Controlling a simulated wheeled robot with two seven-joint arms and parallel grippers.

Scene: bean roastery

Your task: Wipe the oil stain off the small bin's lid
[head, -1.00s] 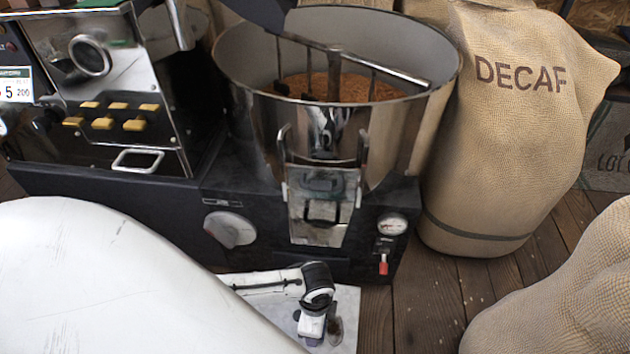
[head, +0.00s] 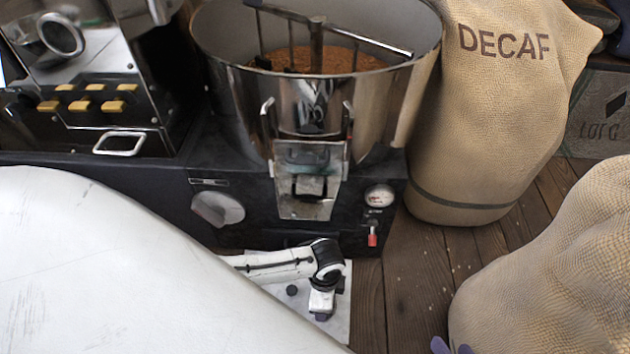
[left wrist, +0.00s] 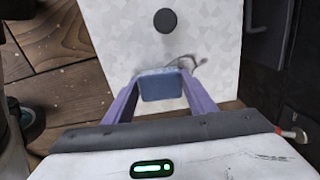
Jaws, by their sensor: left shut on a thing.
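A pale, mottled lid (head: 341,325) lies low in front of the roaster, partly covered by my white arm. My right gripper (head: 453,347) shows only two purple fingertips, apart, at the bottom edge.
The dark roaster base with a steel drum (head: 315,80) of beans stands behind the lid. A DECAF sack (head: 490,110) stands at right, and another sack (head: 560,270) is nearer. A crate (head: 600,115) is at back right.

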